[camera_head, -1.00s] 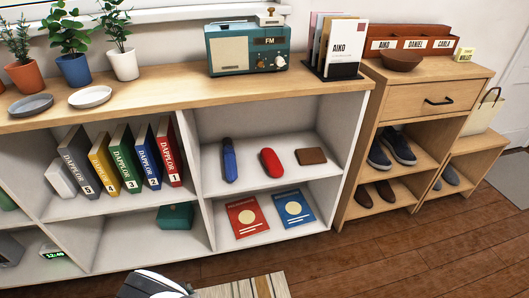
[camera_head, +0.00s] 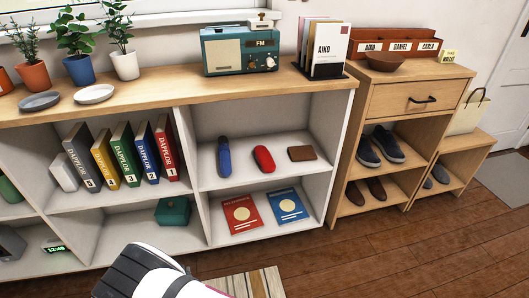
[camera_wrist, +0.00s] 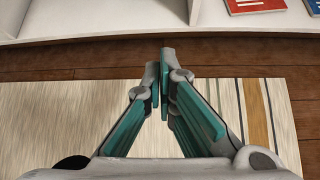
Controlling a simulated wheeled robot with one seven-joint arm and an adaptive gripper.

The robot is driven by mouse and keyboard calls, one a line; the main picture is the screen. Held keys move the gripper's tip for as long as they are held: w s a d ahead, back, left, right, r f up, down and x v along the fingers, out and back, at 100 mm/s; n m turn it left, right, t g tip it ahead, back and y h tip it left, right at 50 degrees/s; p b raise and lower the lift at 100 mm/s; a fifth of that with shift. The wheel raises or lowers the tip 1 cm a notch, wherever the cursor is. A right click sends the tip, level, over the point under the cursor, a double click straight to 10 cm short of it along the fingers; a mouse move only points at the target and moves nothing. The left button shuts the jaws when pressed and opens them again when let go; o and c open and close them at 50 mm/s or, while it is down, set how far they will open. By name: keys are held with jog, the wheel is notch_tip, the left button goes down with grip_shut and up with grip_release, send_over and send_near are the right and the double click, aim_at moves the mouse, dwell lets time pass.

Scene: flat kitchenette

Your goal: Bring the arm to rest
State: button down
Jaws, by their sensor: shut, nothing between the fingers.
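My gripper (camera_wrist: 160,72) shows in the wrist view, with its teal-padded fingers close together at the tips and nothing between them. It hangs over the striped rug and the wood floor, in front of the white bottom edge of the shelf unit. In the head view part of my arm (camera_head: 155,272) shows at the bottom, in front of the lower shelves. The fingers are not visible in the head view.
The shelf unit (camera_head: 300,239) stands ahead, holding binders, a blue case, a red case, a brown wallet and two booklets. A radio (camera_head: 240,52) and potted plants stand on top. A shoe cabinet (camera_head: 419,100) stands to the right. The rug (camera_head: 247,284) lies on open floor.

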jog(key=w+d+r+m+t+h, duration=0.15)
jog(key=w+d+r+m, duration=0.3)
jog(key=r, duration=0.45)
jog(key=w+d+r+m+h, duration=0.3)
jog(key=w+r, duration=0.3)
jog(key=r, duration=0.3)
jog(key=w+d+r+m+t+h, duration=0.1)
jog(key=w+d+r+m+h, duration=0.25)
jog(key=r, duration=0.55)
jog(key=d+r+m+g+h, duration=0.35)
jog(key=d+r+m, duration=0.65)
jog(key=d+r, duration=0.9)
jog(key=s+d+r+m+g+y, duration=0.1)
jog(key=s+d+r+m+g, duration=0.2)
jog(key=s+d+r+m, duration=0.5)
jog(key=s+d+r+m+g+y, duration=0.1)
jog(key=s+d+r+m+g, duration=0.2)
jog(key=s+d, duration=0.85)
jog(key=s+a+m+g+y, duration=0.1)
jog(key=s+a+m+y, duration=0.15)
jog(key=s, duration=0.95)
jog(key=s+a+m+g+y, duration=0.1)
jog(key=s+m+y, duration=0.3)
jog(key=s, duration=0.8)
notch_tip(320, 180, up, 27)
jog(key=t+p, duration=0.3)
jog(key=p, duration=2.2)
jog(key=shift+w+d+t+p, duration=0.15)
jog(key=shift+w+t+p, duration=0.1)
jog(key=shift+t+p, duration=0.1)
